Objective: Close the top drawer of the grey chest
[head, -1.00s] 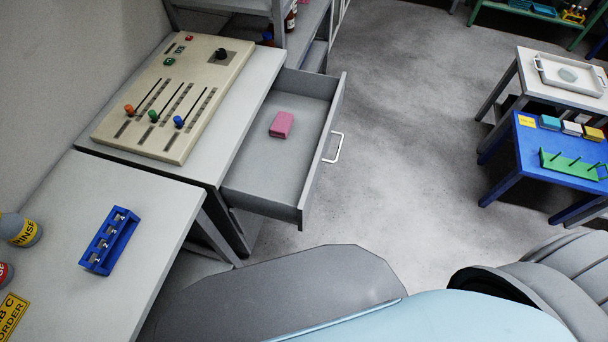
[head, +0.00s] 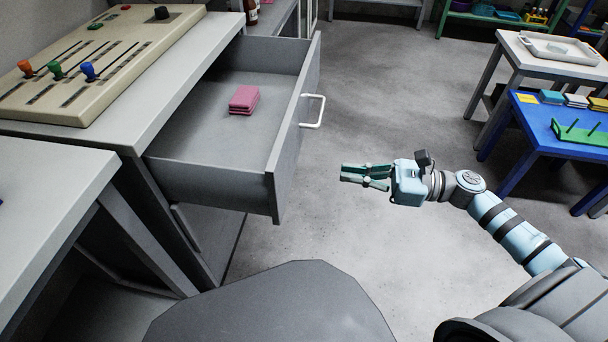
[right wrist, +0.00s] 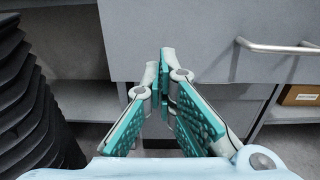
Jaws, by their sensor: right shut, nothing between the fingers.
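The grey chest (head: 196,240) has its top drawer (head: 225,189) pulled well out. A pink block-like item (head: 244,100) lies on the drawer floor. The drawer's white handle (head: 313,111) is on its front; in the right wrist view the handle (right wrist: 280,47) shows at the upper right. My right gripper (head: 345,175) is shut and empty, in front of the drawer and apart from it, pointing left towards it. In the right wrist view my right gripper (right wrist: 166,55) has its fingertips together before the drawer front (right wrist: 200,30). My left gripper is out of view.
A beige control panel (head: 110,60) with sliders sits on top of the chest. A grey table (head: 50,180) stands at the left front. A blue table (head: 545,140) and a white table (head: 540,60) stand at the right. Bare floor (head: 390,100) lies between.

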